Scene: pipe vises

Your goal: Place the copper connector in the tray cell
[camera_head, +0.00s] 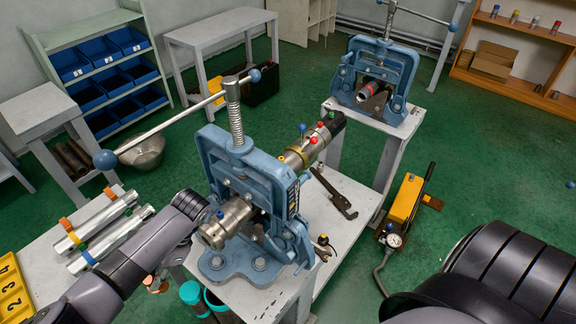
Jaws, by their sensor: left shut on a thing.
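A small copper connector (154,286) shows just below my left forearm, off the right edge of the left bench. My left gripper (158,277) is mostly hidden under my arm and is shut on the copper connector. The yellow tray (14,302) with numbered cells, 2, 3 and 4 readable, lies at the left edge of the picture, left of my arm and apart from the connector. The view cuts off part of the tray. My right arm shows at the lower right, but its gripper is out of view.
A blue pipe vise (218,150) holding a metal pipe stands close to my left wrist. Silver tubes (110,240) lie on the left bench between the tray and the vise. Teal-rimmed containers (192,295) stand below the vise bench. A second vise (375,75) stands behind.

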